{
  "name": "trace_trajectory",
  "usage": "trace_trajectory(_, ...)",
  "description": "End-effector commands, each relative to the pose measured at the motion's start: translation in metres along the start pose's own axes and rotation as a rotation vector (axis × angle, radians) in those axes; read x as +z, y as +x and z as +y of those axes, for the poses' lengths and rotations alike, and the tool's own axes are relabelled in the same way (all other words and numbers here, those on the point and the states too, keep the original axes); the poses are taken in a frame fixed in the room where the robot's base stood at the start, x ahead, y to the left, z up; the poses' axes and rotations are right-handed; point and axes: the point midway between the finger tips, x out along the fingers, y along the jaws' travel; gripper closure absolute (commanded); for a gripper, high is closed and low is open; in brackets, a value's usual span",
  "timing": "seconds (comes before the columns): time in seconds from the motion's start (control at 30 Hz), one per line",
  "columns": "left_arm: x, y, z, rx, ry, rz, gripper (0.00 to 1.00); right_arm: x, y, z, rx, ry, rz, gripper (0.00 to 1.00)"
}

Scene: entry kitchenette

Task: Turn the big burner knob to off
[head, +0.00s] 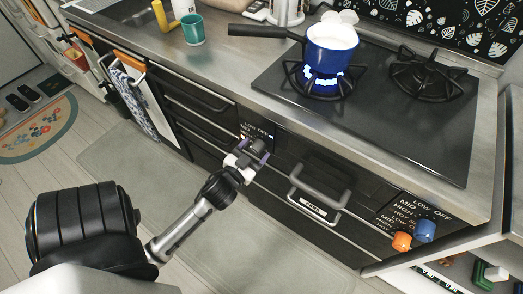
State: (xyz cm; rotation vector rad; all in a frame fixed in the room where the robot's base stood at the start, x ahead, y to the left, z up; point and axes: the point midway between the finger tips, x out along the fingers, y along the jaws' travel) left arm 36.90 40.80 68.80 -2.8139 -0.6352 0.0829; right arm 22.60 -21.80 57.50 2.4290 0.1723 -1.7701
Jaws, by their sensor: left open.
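A control panel (266,130) on the stove front, left of the oven handle, is marked LOW, OFF and MID. My left gripper (256,153) is open in front of this panel. A dark knob-like shape shows between or just behind its fingers; the gripper hides most of it, so its setting and any contact cannot be told. Blue flame burns on the left burner (307,88) under a blue pot (331,45). The right burner (427,75) shows no flame. My right gripper is out of view.
A second panel at the right has an orange knob (401,241) and a blue knob (424,230). A grey handle (318,187) sticks out between the panels. A towel (137,98) hangs at the left. The floor before the stove is clear.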

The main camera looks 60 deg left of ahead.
Motion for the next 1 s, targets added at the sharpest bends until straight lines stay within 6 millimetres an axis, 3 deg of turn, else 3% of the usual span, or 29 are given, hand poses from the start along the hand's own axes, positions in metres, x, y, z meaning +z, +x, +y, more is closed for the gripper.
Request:
trace_trajectory(0.47, 0.0008, 0.0070, -0.0038, -0.008, 0.000, -0.003, 0.31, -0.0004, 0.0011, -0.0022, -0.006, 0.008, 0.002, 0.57)
trace_trajectory(1.0, 0.0008, 0.0068, -0.0036, -0.007, 0.000, -0.003, 0.81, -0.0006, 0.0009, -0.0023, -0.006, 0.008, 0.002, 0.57)
